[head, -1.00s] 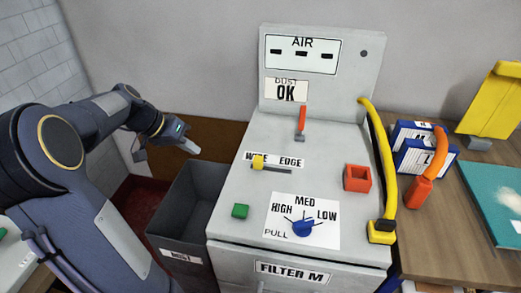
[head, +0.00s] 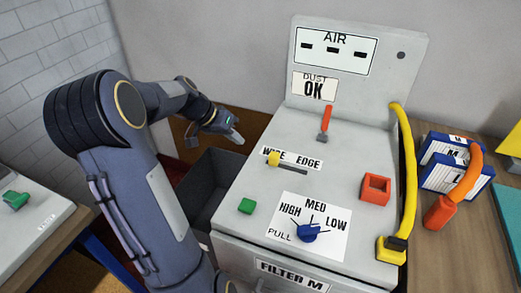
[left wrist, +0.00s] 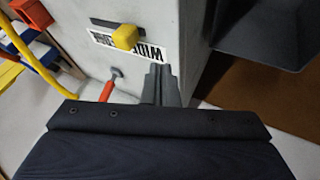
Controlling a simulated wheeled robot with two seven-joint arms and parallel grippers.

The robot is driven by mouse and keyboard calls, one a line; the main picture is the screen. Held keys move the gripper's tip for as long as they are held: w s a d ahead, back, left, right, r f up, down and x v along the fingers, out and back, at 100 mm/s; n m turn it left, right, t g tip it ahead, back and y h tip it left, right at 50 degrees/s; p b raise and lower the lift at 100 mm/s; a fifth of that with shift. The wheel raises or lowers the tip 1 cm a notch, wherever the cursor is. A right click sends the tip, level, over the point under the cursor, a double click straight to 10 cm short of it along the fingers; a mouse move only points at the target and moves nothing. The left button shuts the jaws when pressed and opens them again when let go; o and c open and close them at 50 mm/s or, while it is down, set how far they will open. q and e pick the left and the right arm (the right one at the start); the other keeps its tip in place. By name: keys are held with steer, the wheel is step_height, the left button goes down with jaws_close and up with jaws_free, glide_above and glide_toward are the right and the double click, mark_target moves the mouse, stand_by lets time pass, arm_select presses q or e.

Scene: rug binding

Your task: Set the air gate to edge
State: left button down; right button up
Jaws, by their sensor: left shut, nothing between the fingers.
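The air gate is a slider with a yellow knob (head: 273,158) on the sloped grey panel, below the WIDE / EDGE label (head: 308,163). The knob stands at the left, WIDE end of its dark slot (head: 294,170). In the left wrist view the yellow knob (left wrist: 125,37) shows beyond the fingertips, beside the label. My left gripper (head: 236,138) is shut and empty, above the panel's left edge, left of and apart from the knob. Its closed fingers (left wrist: 160,82) also show in the left wrist view. My right gripper is out of view.
An orange-handled lever (head: 326,120) stands behind the slider. A green button (head: 246,206), a blue HIGH/MED/LOW dial (head: 307,232) and a red square guard (head: 375,188) are also on the panel. A yellow hose (head: 407,170) runs down the right side. A grey bin (head: 206,183) stands left.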

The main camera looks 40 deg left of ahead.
mark_target(274, 159)
arm_select(q)
steer(key=x, duration=0.6)
steer(key=d, duration=0.1)
steer(key=w+d+p, duration=0.1)
steer(key=d, duration=0.1)
steer(key=shift+d+r, duration=0.1)
steer(key=shift+r, duration=0.05)
steer(key=shift+w+d, duration=0.1)
steer(key=shift+d, duration=0.2)
steer(key=shift+d, duration=0.1)
steer(key=d, duration=0.2)
steer(key=w+d, duration=0.1)
steer(key=d, duration=0.2)
steer(key=w+d+b, duration=0.1)
steer(key=d, duration=0.2)
steer(key=shift+w, duration=0.25)
